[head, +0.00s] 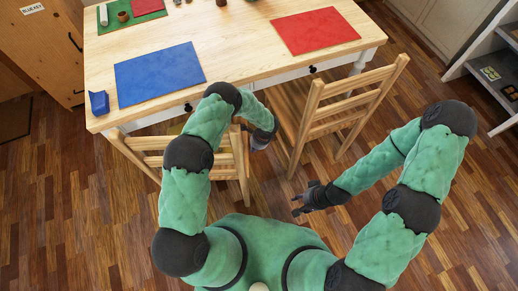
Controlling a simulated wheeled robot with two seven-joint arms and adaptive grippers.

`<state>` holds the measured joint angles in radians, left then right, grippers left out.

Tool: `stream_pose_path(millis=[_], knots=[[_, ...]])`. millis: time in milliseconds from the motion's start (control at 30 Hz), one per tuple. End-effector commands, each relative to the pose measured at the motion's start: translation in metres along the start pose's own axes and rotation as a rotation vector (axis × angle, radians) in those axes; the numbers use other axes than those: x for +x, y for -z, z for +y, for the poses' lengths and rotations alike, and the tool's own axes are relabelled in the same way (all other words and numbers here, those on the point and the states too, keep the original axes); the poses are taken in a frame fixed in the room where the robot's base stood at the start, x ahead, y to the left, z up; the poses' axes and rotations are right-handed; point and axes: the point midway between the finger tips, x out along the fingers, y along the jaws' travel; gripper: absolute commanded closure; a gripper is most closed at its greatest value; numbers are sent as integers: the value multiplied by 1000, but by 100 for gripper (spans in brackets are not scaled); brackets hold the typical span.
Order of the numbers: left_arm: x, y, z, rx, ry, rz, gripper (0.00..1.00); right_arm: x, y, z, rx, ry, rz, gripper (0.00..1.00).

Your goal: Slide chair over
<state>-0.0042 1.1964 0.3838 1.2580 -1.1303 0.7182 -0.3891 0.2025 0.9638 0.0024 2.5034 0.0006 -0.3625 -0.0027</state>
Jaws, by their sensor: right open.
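Two wooden ladder-back chairs stand at the near side of the table (235,52). The left chair (228,165) is partly hidden behind my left arm, in front of the blue mat's side. The right chair (338,110) stands at an angle, in front of the red mat's side. My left gripper (262,138) is at the right end of the left chair's back, between the two chairs; its fingers are too small and dark to read. My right gripper (298,200) is open and empty over the floor, below the right chair and apart from it.
On the table lie a blue mat (160,74), a red mat (315,30) and a green mat (130,12) with small items. A small blue object (99,102) sits at the left corner. A wooden cabinet (45,40) stands left, shelves (492,70) right. Wood floor is open right.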

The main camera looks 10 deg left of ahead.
Motion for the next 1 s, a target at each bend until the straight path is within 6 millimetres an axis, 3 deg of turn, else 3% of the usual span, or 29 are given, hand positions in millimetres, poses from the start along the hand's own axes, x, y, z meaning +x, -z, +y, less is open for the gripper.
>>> stream_pose_path(millis=[400, 700, 1000], knots=[[1, -4, 0, -2, 0, 0, 100, 0, 0, 0, 0, 0, 0, 55], [12, -38, 2, -3, -6, -5, 100, 4, 0, 2, 0, 0, 0, 55], [11, -38, 0, -2, -2, -4, 100, 4, 0, 1, 0, 0, 0, 55]])
